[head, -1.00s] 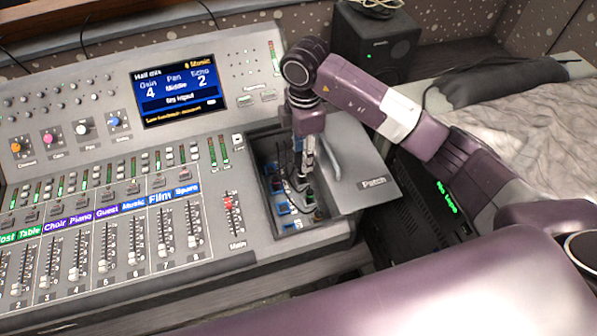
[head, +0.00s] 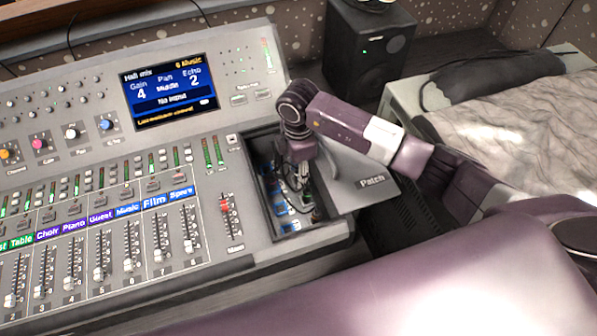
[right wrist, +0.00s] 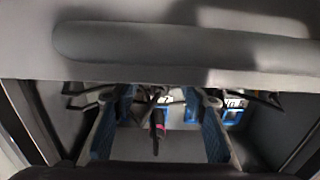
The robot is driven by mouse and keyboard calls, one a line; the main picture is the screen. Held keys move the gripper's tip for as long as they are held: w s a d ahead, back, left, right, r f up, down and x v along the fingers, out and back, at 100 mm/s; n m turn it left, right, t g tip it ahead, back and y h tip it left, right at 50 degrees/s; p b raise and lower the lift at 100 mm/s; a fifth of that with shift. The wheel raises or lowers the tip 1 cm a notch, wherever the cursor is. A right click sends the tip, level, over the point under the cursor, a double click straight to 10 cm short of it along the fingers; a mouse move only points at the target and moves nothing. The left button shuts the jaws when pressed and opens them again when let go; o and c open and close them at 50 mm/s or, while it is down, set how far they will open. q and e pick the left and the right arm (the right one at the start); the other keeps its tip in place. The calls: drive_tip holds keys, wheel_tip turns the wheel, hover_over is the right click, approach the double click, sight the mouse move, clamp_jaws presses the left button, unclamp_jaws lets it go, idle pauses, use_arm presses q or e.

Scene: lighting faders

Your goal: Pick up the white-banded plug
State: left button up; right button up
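My right gripper (head: 304,188) reaches down into the patch recess (head: 262,212) of the mixing console. In the right wrist view, its two blue-padded fingers (right wrist: 160,130) stand apart. Between them shows a dark plug with a pinkish-red band (right wrist: 158,126); I see no contact with the pads. Black cables run across behind the fingers. Blue sockets (head: 287,222) line the recess. I cannot make out a white-banded plug for certain; the small parts near the fingertips are partly hidden by my gripper. My left gripper is not in view.
The grey lid marked Patch (head: 362,190) lies open to the right of the recess, close to my arm. Faders and a lit screen (head: 170,90) fill the console to the left. A black speaker (head: 368,50) stands behind.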

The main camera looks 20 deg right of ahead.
clamp_jaws()
drive_tip(key=shift+r, duration=0.1)
idle(0.3)
drive_tip(key=shift+w+r, duration=0.1)
drive_tip(key=shift+r, duration=0.4)
wheel_tip(320, 180, up, 22)
idle(0.4)
drive_tip(key=shift+f, duration=0.15)
